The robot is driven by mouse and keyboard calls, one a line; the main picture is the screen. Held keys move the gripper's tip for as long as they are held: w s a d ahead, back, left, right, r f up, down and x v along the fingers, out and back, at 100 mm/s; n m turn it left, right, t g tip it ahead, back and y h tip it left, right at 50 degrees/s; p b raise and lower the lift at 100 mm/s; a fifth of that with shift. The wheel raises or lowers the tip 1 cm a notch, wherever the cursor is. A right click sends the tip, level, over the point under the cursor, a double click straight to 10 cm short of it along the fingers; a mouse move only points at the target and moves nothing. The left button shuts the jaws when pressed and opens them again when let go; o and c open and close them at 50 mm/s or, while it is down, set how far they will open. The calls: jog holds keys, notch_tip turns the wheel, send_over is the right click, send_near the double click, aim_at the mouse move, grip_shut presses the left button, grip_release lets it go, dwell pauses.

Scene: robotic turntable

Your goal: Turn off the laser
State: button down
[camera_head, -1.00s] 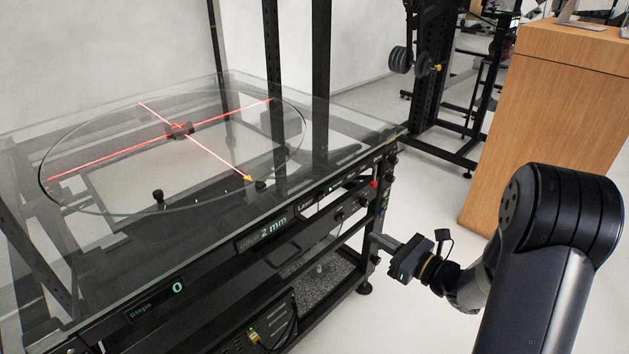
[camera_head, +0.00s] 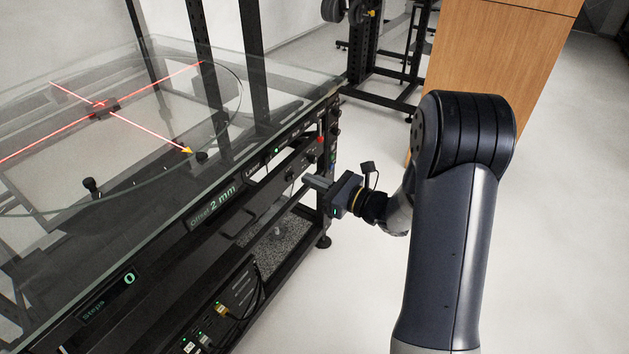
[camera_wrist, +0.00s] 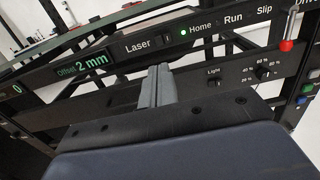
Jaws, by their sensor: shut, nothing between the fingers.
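The laser is on: red laser lines (camera_head: 135,125) cross on the round glass turntable (camera_head: 239,85). The front panel carries a "Laser" label (camera_head: 254,168), which also shows in the wrist view (camera_wrist: 137,44). A dark rocker switch (camera_wrist: 163,39) sits just right of that label; its position is too small to tell. My gripper (camera_head: 308,182) is in front of the panel's right part, with its fingers toward the panel. In the wrist view my gripper (camera_wrist: 158,72) is shut and empty, its tips just below the switch. I cannot tell whether they touch the panel.
A green light (camera_wrist: 183,31) glows by "Home" on the panel. A red-topped knob (camera_wrist: 287,45) sticks out at the right. Small dark knobs (camera_wrist: 262,73) sit lower on the panel. A wooden cabinet (camera_head: 490,60) stands behind. The floor to the right is clear.

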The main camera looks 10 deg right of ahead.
aim_at(268, 162)
jog(key=x, duration=1)
jog(key=shift+w+a+b, duration=0.2)
jog(key=shift+b, duration=0.1)
jog(key=shift+a, duration=0.1)
